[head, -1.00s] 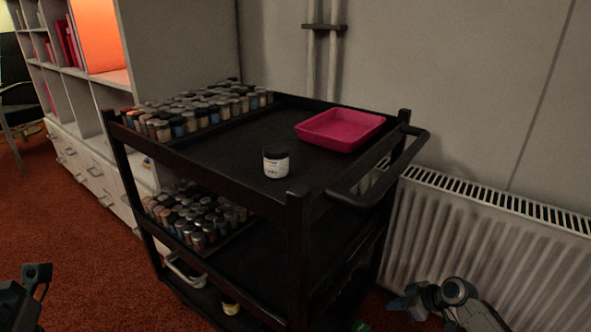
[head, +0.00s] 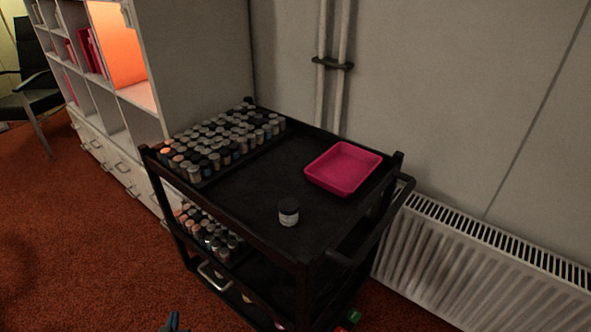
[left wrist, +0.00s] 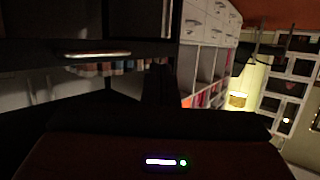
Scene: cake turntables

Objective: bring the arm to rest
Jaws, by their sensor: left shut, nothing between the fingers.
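My left gripper (head: 172,322) shows only as a small bluish tip at the bottom edge of the head view. It is shut and empty, low in front of the black trolley (head: 225,208) and apart from it. The rest of the left arm is out of that view. My right gripper is not in view.
The trolley's top holds rows of small jars (head: 215,145), a lone dark-lidded jar (head: 288,212) and a pink tray (head: 343,168). A shelf unit (head: 200,70) stands behind at left, a radiator (head: 480,260) at right. Red carpet (head: 70,240) lies free at left.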

